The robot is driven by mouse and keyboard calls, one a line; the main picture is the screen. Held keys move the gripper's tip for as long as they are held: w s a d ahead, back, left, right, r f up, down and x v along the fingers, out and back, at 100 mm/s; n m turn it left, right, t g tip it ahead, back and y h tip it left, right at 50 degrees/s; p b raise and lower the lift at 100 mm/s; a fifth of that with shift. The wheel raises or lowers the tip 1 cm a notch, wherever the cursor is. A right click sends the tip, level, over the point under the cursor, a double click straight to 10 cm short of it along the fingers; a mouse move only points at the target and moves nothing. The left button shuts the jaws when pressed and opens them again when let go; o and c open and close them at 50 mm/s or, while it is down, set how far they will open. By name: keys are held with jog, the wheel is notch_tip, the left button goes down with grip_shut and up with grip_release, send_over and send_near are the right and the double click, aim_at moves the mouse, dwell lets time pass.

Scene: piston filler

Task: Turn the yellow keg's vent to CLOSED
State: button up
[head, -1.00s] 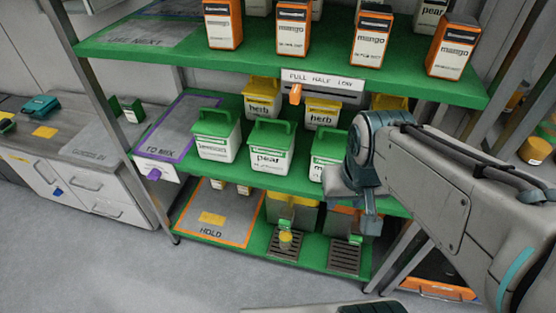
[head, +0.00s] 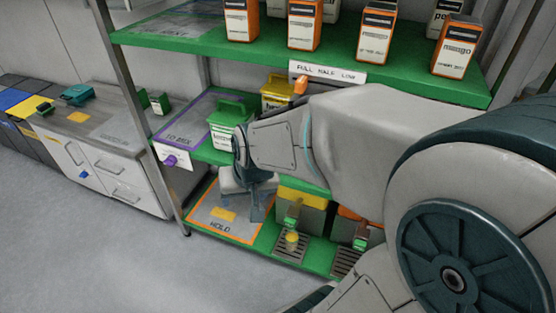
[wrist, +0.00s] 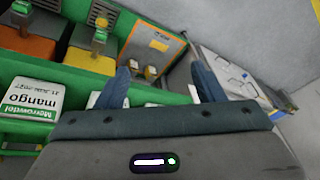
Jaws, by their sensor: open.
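The yellow keg (head: 303,197) stands on the lowest green shelf, partly hidden behind my arm in the head view. A tap with a green part (head: 293,212) is on its front. In the wrist view the yellow keg (wrist: 88,62) is at upper left, beside the orange keg (wrist: 30,47). I cannot make out its vent or the vent's setting. My gripper (head: 258,208) is in front of the shelf, left of the yellow keg. Its two blue fingers are spread and empty in the wrist view (wrist: 162,90), apart from the keg.
The orange-edged HOLD mat (head: 225,226) lies left of the kegs. A drip tray (head: 290,247) with a small yellow item sits below the tap. The floor (head: 110,250) in front is clear.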

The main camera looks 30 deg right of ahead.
jog(key=w+d+f+m+t+h+b, duration=0.1)
jog(key=w+d+f+m+b, duration=0.2)
jog(key=f, duration=0.5)
jog(key=w+d+f+m+h+b, duration=0.1)
jog(key=w+d+f+m+b, duration=0.1)
jog(key=w+f, duration=0.35)
jog(key=w+d+f+m+t+h+b, duration=0.1)
jog(key=w+d+f+m+b, duration=0.15)
jog(key=f, duration=0.75)
jog(key=d+f+m+h+b, duration=0.2)
jog(key=d+f+h+b, duration=0.35)
jog(key=d+f, duration=0.4)
jog(key=d+f+t+h+b, duration=0.4)
jog(key=d+h, duration=0.1)
jog(key=d, duration=0.1)
jog(key=w+d+b, duration=0.1)
jog(key=w+d, duration=0.2)
jog(key=w+d+n+t, duration=0.1)
jog(key=w+d, duration=0.2)
jog(key=d, duration=0.1)
jog(key=w+d+n+h+b, duration=0.1)
jog(key=w+d, duration=0.1)
jog(key=d, duration=0.2)
jog(key=shift+w+d+r+t+b, duration=0.15)
jog(key=shift+w+r+t+b, duration=0.15)
jog(key=shift+w+b, duration=0.1)
jog(key=c, duration=1)
